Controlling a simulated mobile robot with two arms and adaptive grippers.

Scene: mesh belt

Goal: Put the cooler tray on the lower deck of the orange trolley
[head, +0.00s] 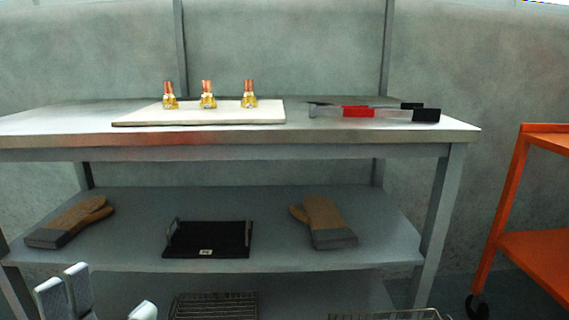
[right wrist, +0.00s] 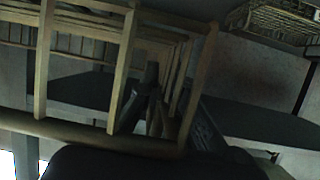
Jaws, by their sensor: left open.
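A black tray with upright end handles and a small white label (head: 208,240) lies on the middle shelf of the steel table; I take it for the cooler tray, though no writing is readable. My left gripper (head: 105,298) has pale fingertips at the bottom left of the head view, spread apart and empty, in front of and below that shelf. The orange trolley (head: 510,190) stands at the right edge, partly cut off; its lower deck (head: 540,258) looks bare where visible. My right gripper is outside the head view; the right wrist view is too dark to show its jaws clearly.
Oven mitts (head: 70,222) (head: 325,222) flank the tray. Wire racks (head: 215,305) sit below. A beige barred frame (right wrist: 120,70) fills much of the right wrist view.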

